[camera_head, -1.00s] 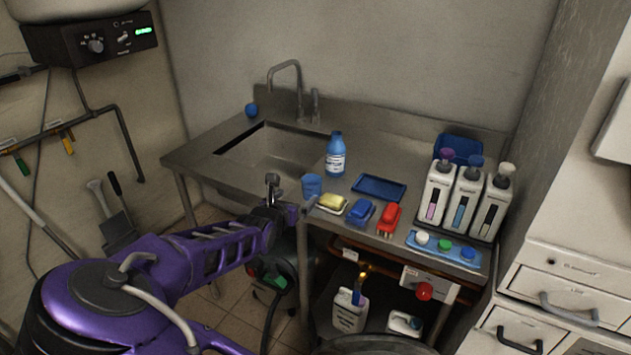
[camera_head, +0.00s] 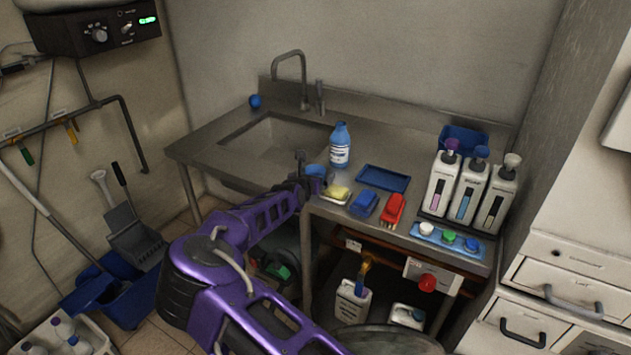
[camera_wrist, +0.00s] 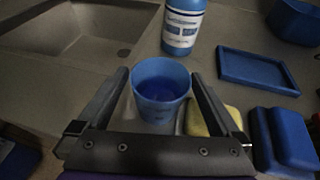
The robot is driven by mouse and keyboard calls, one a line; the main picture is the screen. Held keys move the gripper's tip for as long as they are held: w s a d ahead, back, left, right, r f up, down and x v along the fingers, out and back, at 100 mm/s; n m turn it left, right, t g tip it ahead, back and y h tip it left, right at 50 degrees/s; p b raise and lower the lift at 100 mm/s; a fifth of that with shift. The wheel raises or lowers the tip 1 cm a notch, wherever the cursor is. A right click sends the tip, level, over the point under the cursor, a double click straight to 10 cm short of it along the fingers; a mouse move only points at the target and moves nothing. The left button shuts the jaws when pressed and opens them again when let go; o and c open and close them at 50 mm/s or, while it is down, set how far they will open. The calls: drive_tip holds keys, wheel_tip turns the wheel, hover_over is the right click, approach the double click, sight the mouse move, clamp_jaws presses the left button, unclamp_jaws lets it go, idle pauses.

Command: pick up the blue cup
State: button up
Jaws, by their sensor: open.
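The blue cup (camera_wrist: 161,88) stands upright on the steel counter, between the two open fingers of my gripper (camera_wrist: 160,92) in the wrist view. A gap shows between the cup and each finger. In the head view the cup (camera_head: 315,171) is mostly hidden behind my gripper (camera_head: 307,176), with only its upper part visible near the counter's front edge, right of the sink.
A blue bottle (camera_head: 340,146) stands behind the cup. The sink (camera_head: 270,143) is left.

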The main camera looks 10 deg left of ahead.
drive_tip(key=shift+x, duration=1.4)
drive_tip(key=shift+c, duration=0.3)
drive_tip(key=c, duration=1.2)
drive_tip(key=shift+c, duration=0.5)
drive_tip(key=shift+r, duration=0.15)
